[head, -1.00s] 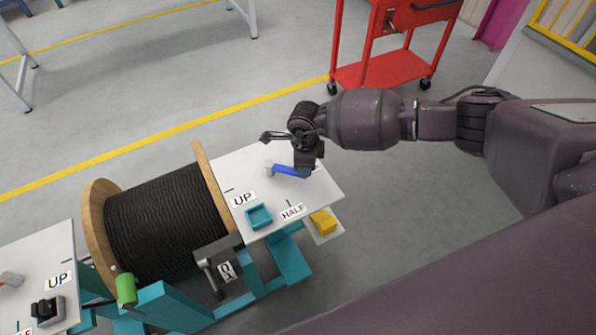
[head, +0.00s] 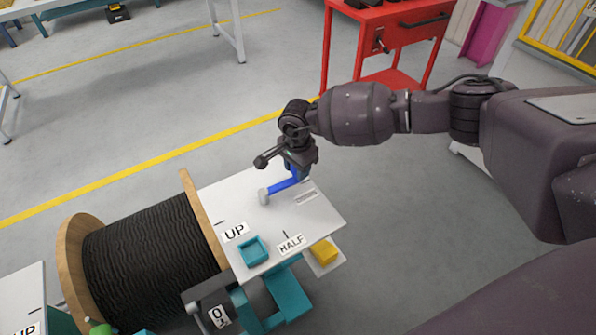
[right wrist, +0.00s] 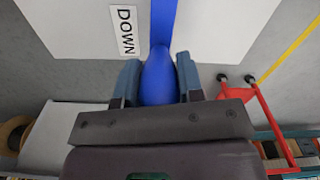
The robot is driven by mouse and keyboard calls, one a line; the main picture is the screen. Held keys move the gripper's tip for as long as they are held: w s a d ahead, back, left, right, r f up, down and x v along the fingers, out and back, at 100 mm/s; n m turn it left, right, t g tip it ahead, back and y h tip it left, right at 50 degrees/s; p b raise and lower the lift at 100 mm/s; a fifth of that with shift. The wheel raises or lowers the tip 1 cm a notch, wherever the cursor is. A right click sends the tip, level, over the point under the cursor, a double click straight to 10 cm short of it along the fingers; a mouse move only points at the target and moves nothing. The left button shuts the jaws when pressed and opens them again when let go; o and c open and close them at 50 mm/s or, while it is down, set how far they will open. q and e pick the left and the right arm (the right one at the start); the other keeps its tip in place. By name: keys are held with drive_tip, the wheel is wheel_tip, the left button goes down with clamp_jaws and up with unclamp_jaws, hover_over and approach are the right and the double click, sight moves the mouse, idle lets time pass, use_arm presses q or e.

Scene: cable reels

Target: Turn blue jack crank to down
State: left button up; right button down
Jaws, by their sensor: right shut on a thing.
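The blue jack crank (head: 281,188) sits on a white panel (head: 222,199) beside the cable reel. Its arm runs from a grey hub (head: 264,196) to the right and slightly away. My right gripper (head: 296,170) is at its outer end. In the right wrist view, the blue handle (right wrist: 158,80) stands between the two fingers, which are shut on it. A DOWN label (right wrist: 124,30) lies left of the crank arm there. UP (head: 235,232) and HALF (head: 291,243) labels lie on the panel's near part. My left gripper is out of view.
A teal tray (head: 253,251) sits near the panel's front edge, with a yellow block (head: 325,251) below the edge. The black cable reel (head: 150,245) stands left. A red cart (head: 385,45) stands behind my arm. Open floor lies beyond the panel.

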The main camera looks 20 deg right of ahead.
drive_tip(key=shift+w, duration=0.25)
idle(0.3)
drive_tip(key=c, duration=1.1)
unclamp_jaws()
drive_tip(key=o, duration=0.3)
drive_tip(key=shift+o, duration=0.2)
wheel_tip(320, 180, up, 10)
drive_tip(key=shift+f+p, duration=0.1)
drive_tip(key=shift+p, duration=0.95)
drive_tip(key=shift+r, duration=0.55)
